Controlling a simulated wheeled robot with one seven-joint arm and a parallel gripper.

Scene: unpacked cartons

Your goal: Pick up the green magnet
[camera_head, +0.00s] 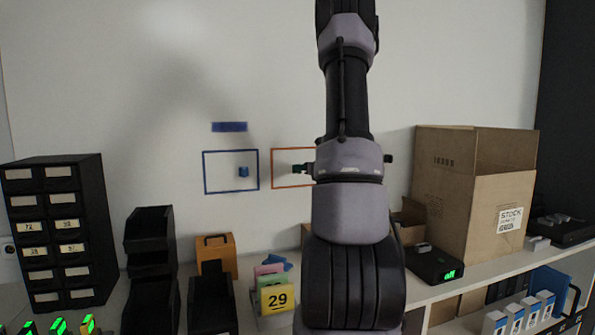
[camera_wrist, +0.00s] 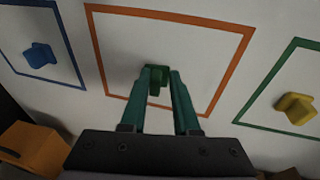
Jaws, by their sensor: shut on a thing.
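The green magnet (camera_wrist: 157,73) is on the white wall or just off it, inside the orange outlined frame (camera_wrist: 237,50) in the wrist view. My gripper (camera_wrist: 159,76) has its two green fingers closed on the magnet from below. I cannot tell whether the magnet still touches the wall. In the head view my gripper (camera_head: 301,169) shows as a small dark green tip in front of the orange frame (camera_head: 272,170), and my arm hides the frame's right part.
A blue magnet (camera_head: 244,171) sits in a blue frame (camera_head: 204,172) to the left. A yellow magnet (camera_wrist: 294,107) sits by a green frame (camera_wrist: 268,131) to the right. Below is a shelf with an orange box (camera_head: 216,257), black bins (camera_head: 152,260) and a large carton (camera_head: 448,205).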

